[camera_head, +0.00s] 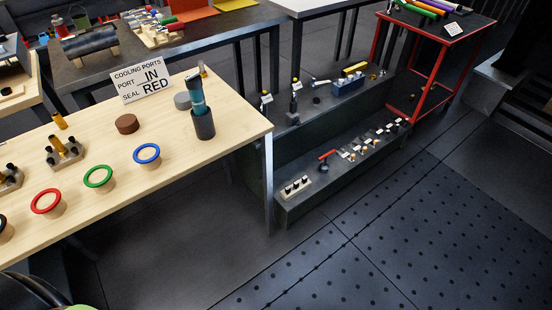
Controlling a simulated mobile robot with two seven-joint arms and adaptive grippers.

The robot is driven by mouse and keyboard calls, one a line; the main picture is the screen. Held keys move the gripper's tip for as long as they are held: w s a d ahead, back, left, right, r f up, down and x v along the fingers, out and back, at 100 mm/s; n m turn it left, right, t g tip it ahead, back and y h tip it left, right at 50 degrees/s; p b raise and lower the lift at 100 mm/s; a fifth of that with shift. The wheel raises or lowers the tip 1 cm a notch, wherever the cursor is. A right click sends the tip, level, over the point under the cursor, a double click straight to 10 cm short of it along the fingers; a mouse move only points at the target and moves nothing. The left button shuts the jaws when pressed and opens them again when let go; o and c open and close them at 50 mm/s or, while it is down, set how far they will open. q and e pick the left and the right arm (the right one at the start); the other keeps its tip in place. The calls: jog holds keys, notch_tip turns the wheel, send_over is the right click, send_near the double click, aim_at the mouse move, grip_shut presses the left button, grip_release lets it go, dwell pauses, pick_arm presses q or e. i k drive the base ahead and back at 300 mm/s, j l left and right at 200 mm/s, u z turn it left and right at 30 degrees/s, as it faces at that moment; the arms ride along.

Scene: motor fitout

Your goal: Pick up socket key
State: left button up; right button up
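No tool here is clearly labelled as the socket key. One candidate is a tool with a red bar-like top (327,155), which stands on the lower step of the dark shelf. Another upright tool with a teal-blue upper part (196,95) stands in a dark cup (204,125) near the right end of the wooden table. I cannot tell which of these, if either, is the socket key. Neither of my grippers is in view.
The wooden table (225,145) holds red, green and blue rings on pegs, a brown disc (127,123) and a sign (142,80). A dark stepped shelf (300,206) carries small parts. A red-framed cart (431,75) stands behind. The floor at lower right is clear.

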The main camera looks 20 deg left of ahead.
aim_at(323, 168)
jog(key=u, duration=0.25)
jog(key=i+l+u, duration=0.45)
jog(key=l, duration=0.25)
jog(key=i+l+u, duration=0.45)
jog(key=l, duration=0.4)
